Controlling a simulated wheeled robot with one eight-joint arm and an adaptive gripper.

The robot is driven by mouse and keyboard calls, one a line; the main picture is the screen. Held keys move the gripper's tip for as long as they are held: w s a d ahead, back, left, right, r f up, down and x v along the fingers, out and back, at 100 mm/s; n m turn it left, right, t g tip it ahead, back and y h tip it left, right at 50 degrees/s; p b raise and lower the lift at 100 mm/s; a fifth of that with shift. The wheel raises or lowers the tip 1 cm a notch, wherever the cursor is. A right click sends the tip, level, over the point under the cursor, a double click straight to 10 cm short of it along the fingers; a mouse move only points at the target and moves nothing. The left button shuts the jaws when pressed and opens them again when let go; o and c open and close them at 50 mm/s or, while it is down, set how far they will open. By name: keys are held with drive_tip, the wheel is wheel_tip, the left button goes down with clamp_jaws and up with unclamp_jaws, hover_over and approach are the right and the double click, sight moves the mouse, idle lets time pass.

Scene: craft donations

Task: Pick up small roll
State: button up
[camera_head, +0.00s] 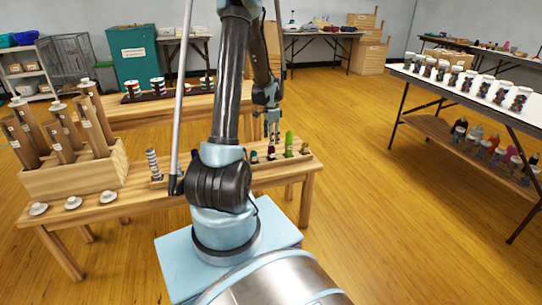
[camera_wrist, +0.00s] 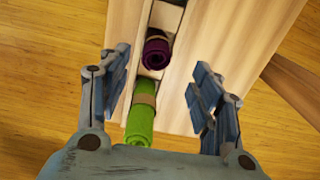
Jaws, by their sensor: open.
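A short purple roll (camera_wrist: 156,52) with a tan band stands in a slot of a wooden holder in the wrist view. A taller bright green roll (camera_wrist: 140,126), also banded, stands nearer the bottom edge. In the head view the green roll (camera_head: 289,143) and the purple roll (camera_head: 271,153) stand in a row at the right end of the wooden table. My gripper (camera_wrist: 160,88) is open and empty, pointing down. Its fingers are on either side of the row, with the rolls apart from both. In the head view my gripper (camera_head: 271,128) is above the row.
The wooden table (camera_head: 120,203) holds a wooden box (camera_head: 75,182) of tall tubes and several white caps at left. A grey striped roll (camera_head: 152,164) stands mid-table. A white table (camera_head: 470,92) with jars is at right. Open floor (camera_head: 390,220) lies between.

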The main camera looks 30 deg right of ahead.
sight(271, 153)
drive_tip(key=shift+s+f, duration=0.15)
drive_tip(key=shift+f, duration=2.4)
drive_tip(key=c, duration=1)
